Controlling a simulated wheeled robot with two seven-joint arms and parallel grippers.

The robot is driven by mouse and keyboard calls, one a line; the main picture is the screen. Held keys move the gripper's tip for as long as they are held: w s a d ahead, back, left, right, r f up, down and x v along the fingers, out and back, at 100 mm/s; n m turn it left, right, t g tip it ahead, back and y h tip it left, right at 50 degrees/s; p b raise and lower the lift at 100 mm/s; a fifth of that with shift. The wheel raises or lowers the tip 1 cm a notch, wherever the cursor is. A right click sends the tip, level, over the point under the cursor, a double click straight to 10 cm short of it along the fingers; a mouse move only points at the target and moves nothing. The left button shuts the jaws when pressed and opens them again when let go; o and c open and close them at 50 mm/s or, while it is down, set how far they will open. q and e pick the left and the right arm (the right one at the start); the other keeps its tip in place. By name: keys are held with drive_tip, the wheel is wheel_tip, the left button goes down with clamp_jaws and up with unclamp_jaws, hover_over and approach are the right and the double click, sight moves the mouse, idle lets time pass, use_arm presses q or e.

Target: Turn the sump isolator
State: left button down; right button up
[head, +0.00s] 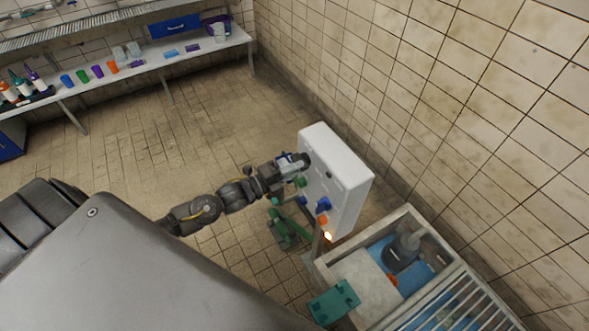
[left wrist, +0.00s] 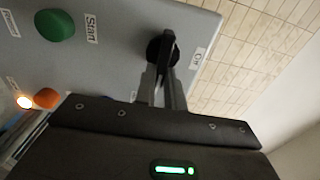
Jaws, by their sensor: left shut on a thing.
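The sump isolator appears to be the black rotary handle (left wrist: 168,42) on the grey face of a control box, beside an "Off" label (left wrist: 198,58). My left gripper (left wrist: 163,85) is shut on this handle, its fingertips at the handle's lower part. In the head view the white control box (head: 345,180) stands near the tiled wall, and my left gripper (head: 300,160) reaches its upper left side. The handle is hidden there by the gripper. My right gripper does not show in either view.
A green "Start" button (left wrist: 54,24), an orange button (left wrist: 46,98) and a glowing lamp (left wrist: 24,102) share the panel. Below the box are green equipment (head: 290,226) and a framed tank (head: 408,212). A shelf with cups (head: 150,70) stands far back; open floor lies between.

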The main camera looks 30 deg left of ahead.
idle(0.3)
use_arm(q)
drive_tip(key=c, duration=1.5)
unclamp_jaws()
drive_tip(key=shift+s, duration=0.1)
drive_tip(key=shift+b+v, duration=1)
drive_tip(key=shift+v, duration=4.3)
